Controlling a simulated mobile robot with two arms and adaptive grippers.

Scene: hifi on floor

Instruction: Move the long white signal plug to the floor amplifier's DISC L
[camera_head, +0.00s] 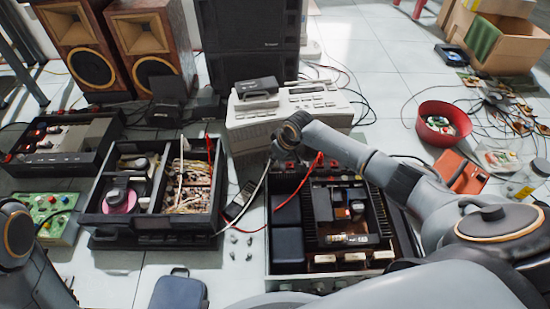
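The floor amplifier (378,262) is an open black chassis at the centre right, with its inner parts showing. Jacks in red and dark colours line its far edge; the DISC L label is too small to read. My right arm reaches across it from the right, and my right gripper (279,154) is over the amplifier's far left corner, its fingers small and partly hidden. A white cable (258,190) curves from just below this gripper down to the left. I cannot make out the long white plug or whether the fingers hold it.
A beige device (290,104) stands right behind the amplifier. An open turntable unit (150,220) sits to the left. A red cable (302,178) loops over the amplifier's back. Small loose pieces (240,240) lie on the floor between. A red bowl (443,124) is at the right.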

